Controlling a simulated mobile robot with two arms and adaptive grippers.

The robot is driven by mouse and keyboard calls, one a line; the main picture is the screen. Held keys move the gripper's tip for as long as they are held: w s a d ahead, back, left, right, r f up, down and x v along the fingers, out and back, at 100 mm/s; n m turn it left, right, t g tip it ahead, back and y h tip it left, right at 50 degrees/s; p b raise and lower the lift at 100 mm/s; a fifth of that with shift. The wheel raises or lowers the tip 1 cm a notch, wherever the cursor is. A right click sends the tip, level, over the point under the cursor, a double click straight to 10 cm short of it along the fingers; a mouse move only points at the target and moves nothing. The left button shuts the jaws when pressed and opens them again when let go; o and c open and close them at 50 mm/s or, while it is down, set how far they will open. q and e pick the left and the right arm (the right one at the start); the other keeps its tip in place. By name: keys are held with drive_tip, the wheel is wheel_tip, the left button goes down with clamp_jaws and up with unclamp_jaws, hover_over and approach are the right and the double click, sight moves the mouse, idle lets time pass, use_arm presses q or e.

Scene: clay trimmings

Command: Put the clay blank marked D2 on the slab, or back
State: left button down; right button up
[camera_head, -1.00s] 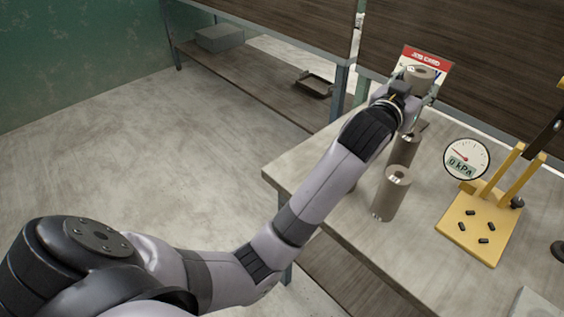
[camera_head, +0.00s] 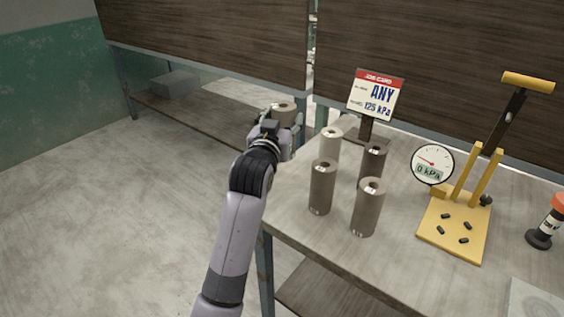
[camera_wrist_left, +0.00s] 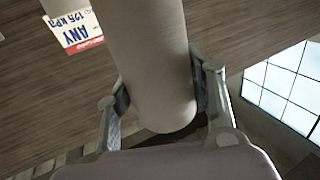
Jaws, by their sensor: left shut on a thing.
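My left gripper (camera_head: 283,125) is shut on a grey-brown clay blank (camera_head: 284,109), a cylinder with a hole in its top, held upright left of the table's other blanks. In the left wrist view the held blank (camera_wrist_left: 155,55) passes between the two fingers; no mark is readable on it. Several similar blanks stand upright on the table: a paler one at the back (camera_head: 330,147), a darker one (camera_head: 372,165), and two in front (camera_head: 322,190) (camera_head: 367,210). A pale flat plate (camera_head: 535,302), perhaps the slab, is cut off at the lower right.
A job card (camera_head: 376,97) reading "ANY 125 kPa" stands at the table's back. A yellow lever press (camera_head: 455,225) with a dial (camera_head: 432,163) reading 0 kPa stands to the right. The table's front strip (camera_head: 315,240) is bare.

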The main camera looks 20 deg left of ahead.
use_arm(q)
wheel_tip(320, 180, down, 11)
drive_tip(key=shift+r+b, duration=0.1)
drive_tip(key=shift+b, duration=0.25)
drive_tip(key=c, duration=0.8)
unclamp_jaws()
drive_tip(key=shift+f, duration=0.25)
drive_tip(key=shift+o, duration=0.2)
drive_tip(key=shift+r, duration=0.25)
drive_tip(key=s, duration=1.2)
drive_tip(key=shift+d, duration=0.3)
drive_tip(key=shift+s+f, duration=0.1)
drive_tip(key=shift+f, duration=0.05)
